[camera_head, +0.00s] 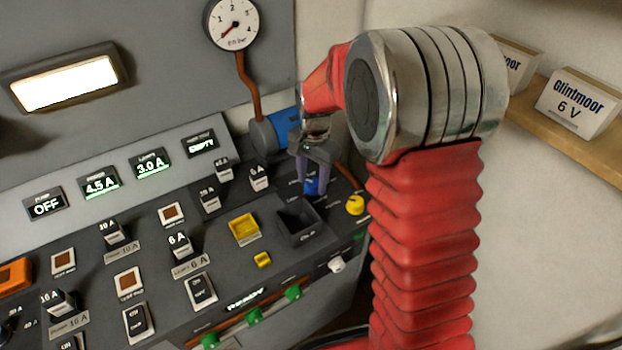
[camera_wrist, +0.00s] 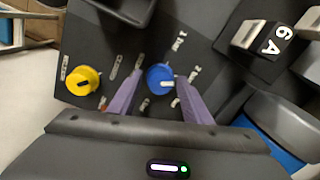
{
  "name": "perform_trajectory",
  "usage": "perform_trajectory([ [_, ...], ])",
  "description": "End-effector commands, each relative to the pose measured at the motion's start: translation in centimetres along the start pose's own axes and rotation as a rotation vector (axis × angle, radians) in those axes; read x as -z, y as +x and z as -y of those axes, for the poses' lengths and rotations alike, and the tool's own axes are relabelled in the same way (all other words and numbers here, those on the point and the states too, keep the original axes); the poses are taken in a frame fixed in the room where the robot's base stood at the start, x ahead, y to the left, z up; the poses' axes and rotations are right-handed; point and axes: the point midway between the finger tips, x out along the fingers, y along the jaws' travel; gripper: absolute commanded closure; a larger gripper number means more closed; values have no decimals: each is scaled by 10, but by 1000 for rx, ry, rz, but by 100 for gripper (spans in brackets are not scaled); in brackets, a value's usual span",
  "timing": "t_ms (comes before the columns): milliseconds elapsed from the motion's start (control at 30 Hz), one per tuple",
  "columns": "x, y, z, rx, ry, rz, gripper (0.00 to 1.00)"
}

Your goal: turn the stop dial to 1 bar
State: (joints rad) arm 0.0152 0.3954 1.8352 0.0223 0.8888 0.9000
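The blue dial (camera_wrist: 160,77) is a round knob with a white mark, on the dark sloping panel. A "1 bar" label (camera_wrist: 179,41) stands beside it, with other labels around it too small to read. In the head view the blue dial (camera_head: 312,187) shows low between my fingers. My gripper (camera_wrist: 161,76) has its two purple fingers apart, one on each side of the blue dial. A small gap seems to show at the fingertips; contact is not clear. In the head view my gripper (camera_head: 311,184) points down at the panel.
A yellow dial (camera_wrist: 83,80) sits close by on the same panel. A dark open bin (camera_head: 297,222) and a "6 A" switch block (camera_wrist: 262,47) are near. A pressure gauge (camera_head: 233,24) hangs above, needle toward the low end.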

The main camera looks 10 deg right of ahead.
Motion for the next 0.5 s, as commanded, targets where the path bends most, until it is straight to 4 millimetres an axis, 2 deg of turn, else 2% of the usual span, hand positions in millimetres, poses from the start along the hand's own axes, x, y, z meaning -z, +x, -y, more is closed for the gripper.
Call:
perform_trajectory([
  [67,0,0,0,0,0,0,62],
  [467,0,0,0,0,0,0,90],
  [500,-5,0,3,0,-2,0,91],
])
